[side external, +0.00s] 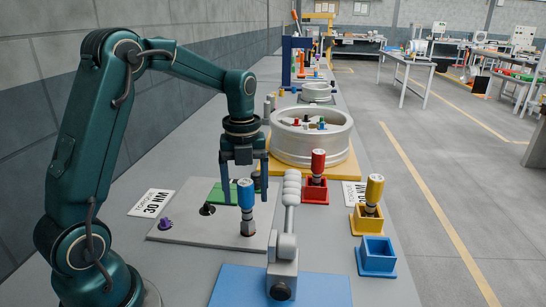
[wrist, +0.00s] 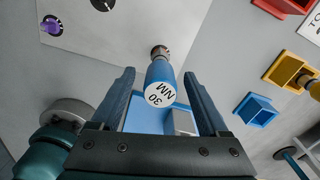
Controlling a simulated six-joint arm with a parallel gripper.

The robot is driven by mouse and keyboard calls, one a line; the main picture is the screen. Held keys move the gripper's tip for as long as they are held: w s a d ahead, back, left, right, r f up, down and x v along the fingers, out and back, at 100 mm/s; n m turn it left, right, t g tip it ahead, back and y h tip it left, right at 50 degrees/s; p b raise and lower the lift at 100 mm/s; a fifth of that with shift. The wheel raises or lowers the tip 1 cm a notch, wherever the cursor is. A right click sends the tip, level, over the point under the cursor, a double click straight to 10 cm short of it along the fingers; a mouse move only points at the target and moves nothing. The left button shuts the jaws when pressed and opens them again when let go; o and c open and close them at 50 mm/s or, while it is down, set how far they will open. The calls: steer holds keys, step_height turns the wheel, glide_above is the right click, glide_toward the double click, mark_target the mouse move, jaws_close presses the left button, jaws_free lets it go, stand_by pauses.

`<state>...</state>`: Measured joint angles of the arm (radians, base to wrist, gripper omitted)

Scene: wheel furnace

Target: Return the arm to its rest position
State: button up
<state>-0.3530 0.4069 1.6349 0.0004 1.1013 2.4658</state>
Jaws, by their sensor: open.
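My gripper (side external: 244,192) hangs over the grey plate with its two fingers spread apart. It also shows in the wrist view (wrist: 159,73), open, with the blue tool (wrist: 161,82) between its fingers and clear space on both sides. The blue tool (side external: 246,195), marked "30 NM" on its top, stands upright on a dark metal nut (side external: 248,228) on the plate (side external: 190,232). Whether a finger touches the tool cannot be told from the side view.
An empty blue holder (side external: 376,262) stands at the right, near a yellow tool (side external: 374,190) in its yellow holder (side external: 366,222) and a red tool (side external: 318,163) in its red holder (side external: 315,192). A grey jointed device (side external: 285,248) and a large wheel rim (side external: 312,142) stand nearby.

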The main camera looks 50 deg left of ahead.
step_height(320, 180, up, 5)
steer(key=shift+f, duration=0.2)
steer(key=s+d+r+n+t, duration=0.3)
steer(key=s+d+r+n, duration=0.1)
steer(key=s+d+r, duration=0.3)
steer(key=s+d+f+n+t, duration=0.1)
steer(key=s+f+n, duration=0.1)
steer(key=n, duration=0.8)
steer(key=s+d+f+n+t, duration=0.1)
steer(key=s+d+f+n, duration=0.1)
steer(key=n, duration=0.8)
steer(key=shift+s+d+f+t, duration=0.25)
steer(key=shift+s+f, duration=0.35)
steer(key=shift+s, duration=0.5)
